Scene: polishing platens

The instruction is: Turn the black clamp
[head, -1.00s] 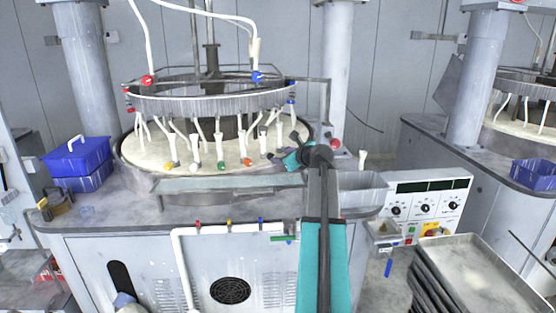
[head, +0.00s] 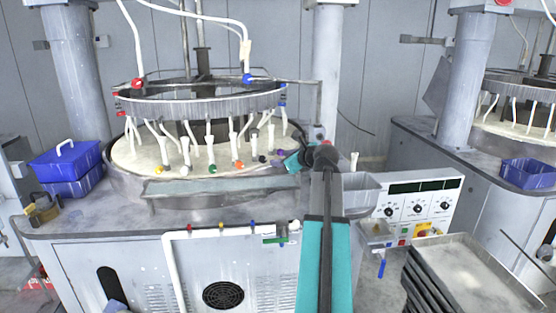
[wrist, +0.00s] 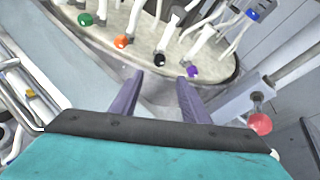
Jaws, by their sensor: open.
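The black clamp (wrist: 159,60) is a small dark knob at the lower end of a white tube, near the platen's front edge. In the wrist view it lies beyond the fingertips and roughly between them, not touching them. It also shows small in the head view (head: 262,158). My gripper (wrist: 160,80) is open and empty, its two purple fingers pointing towards the platen (wrist: 220,72). In the head view my gripper (head: 277,163) is just right of the clamp, partly hidden by my wrist.
An orange clamp (wrist: 121,41) is left of the black one, a purple clamp (wrist: 192,71) close on its right. A green clamp (wrist: 85,19) is further left. A red ball knob (wrist: 260,124) stands right of my gripper. A control panel (head: 420,200) is at right.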

